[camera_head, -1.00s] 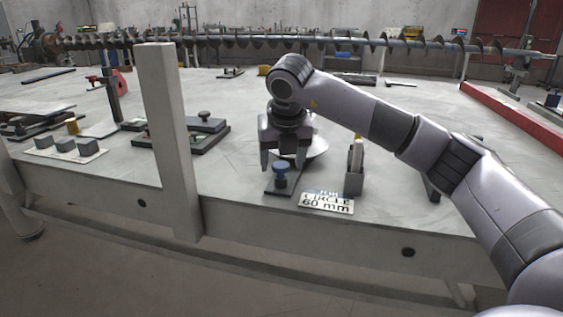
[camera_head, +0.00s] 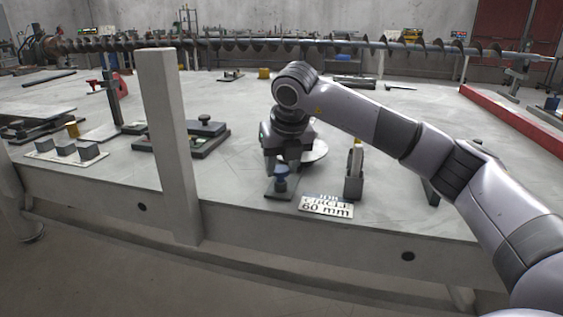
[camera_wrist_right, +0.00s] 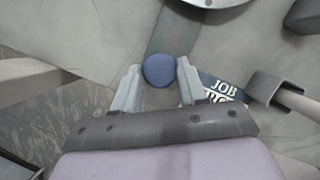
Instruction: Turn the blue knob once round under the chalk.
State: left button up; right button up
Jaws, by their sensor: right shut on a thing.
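The blue knob (camera_head: 280,184) stands on a small dark base plate (camera_head: 272,194) near the table's front edge. My right gripper (camera_head: 283,167) reaches down over it from above, its fingers shut on the knob. In the right wrist view the round blue top (camera_wrist_right: 159,70) sits between the two fingertips (camera_wrist_right: 158,72). A pale disc (camera_head: 317,151) lies just behind the gripper, partly hidden by it; its edge also shows in the wrist view (camera_wrist_right: 207,3). I cannot make out the chalk clearly. My left gripper is not in view.
A sign reading "60 mm" (camera_head: 326,206) lies right of the knob. A small upright holder (camera_head: 354,178) stands behind the sign. A pale post (camera_head: 167,140) rises at the front edge, left of the knob. A long auger (camera_head: 230,43) spans the back.

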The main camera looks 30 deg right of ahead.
jog(key=n+p, duration=0.1)
jog(key=n, duration=0.1)
jog(key=n+y+p, duration=0.1)
jog(key=n, duration=0.1)
jog(key=shift+d+r+y, duration=0.15)
jog(key=shift+d+y, duration=0.05)
jog(key=shift+y, duration=0.1)
jog(key=n+p, duration=0.1)
jog(key=n, duration=0.1)
jog(key=n+y+p, duration=0.1)
jog(key=shift+d+n+y, duration=0.15)
jog(key=shift+n+y, duration=0.15)
jog(key=shift+n, duration=0.1)
jog(key=shift+n+p, duration=0.4)
jog(key=shift+p, duration=0.1)
jog(key=shift+n+y+p, duration=0.5)
jog(key=shift+n+p, duration=0.25)
jog(key=shift+n, duration=0.35)
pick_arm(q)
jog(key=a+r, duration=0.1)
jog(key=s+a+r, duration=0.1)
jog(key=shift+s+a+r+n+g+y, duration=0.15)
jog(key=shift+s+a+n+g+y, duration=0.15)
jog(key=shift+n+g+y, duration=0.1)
pick_arm(e)
jog(key=shift+w+d+n+g, duration=0.1)
jog(key=shift+n+g, duration=0.2)
jog(key=shift+n, duration=0.1)
